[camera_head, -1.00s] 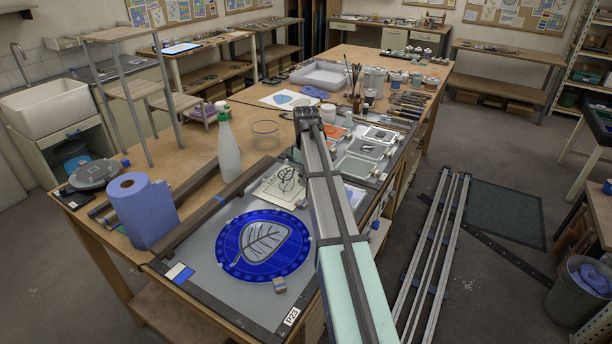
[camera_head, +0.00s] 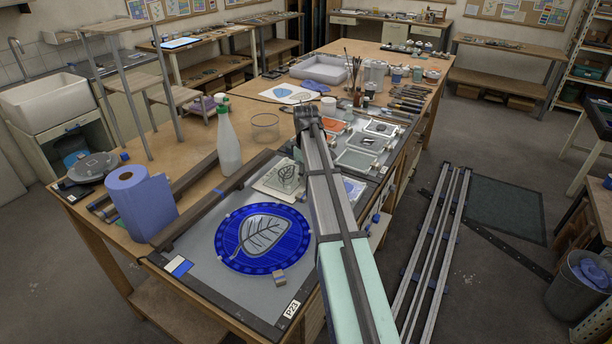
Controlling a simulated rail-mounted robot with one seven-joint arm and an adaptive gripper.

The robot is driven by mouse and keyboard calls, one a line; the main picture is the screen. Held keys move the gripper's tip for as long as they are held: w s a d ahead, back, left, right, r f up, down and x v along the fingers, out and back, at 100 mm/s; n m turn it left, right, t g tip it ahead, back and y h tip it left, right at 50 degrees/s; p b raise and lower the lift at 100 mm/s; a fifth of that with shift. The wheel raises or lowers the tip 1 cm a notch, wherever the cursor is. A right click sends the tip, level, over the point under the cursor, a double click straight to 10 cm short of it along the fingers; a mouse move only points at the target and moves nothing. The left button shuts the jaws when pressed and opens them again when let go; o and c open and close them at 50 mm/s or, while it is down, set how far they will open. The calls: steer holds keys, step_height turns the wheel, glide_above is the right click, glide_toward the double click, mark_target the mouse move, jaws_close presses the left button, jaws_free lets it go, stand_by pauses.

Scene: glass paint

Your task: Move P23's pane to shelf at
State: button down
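A round blue glass pane (camera_head: 232,243) with a grey leaf and dark veins at its centre lies flat on a grey work board (camera_head: 205,290). The board's front corner carries a label reading P23 (camera_head: 291,309). A small wood-and-grey block (camera_head: 279,278) sits at the pane's lower right rim, and other small blocks show around its edge. My arm passes just right of the pane and ends in a dark joint or end piece beyond it. I cannot make out gripper fingers there. No shelf with a readable name stands out.
A leaf drawing (camera_head: 272,182) lies behind the pane. Framed panes (camera_head: 357,160) lie right of my arm. An open shelf rack (camera_head: 135,88) stands at left. Long metal rails (camera_head: 437,240) lie at right.

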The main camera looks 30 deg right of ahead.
steer(key=shift+f+p, duration=0.3)
steer(key=shift+f, duration=0.25)
stand_by(2.0)
steer(key=c, duration=0.9)
jaws_free()
steer(key=shift+o, duration=0.2)
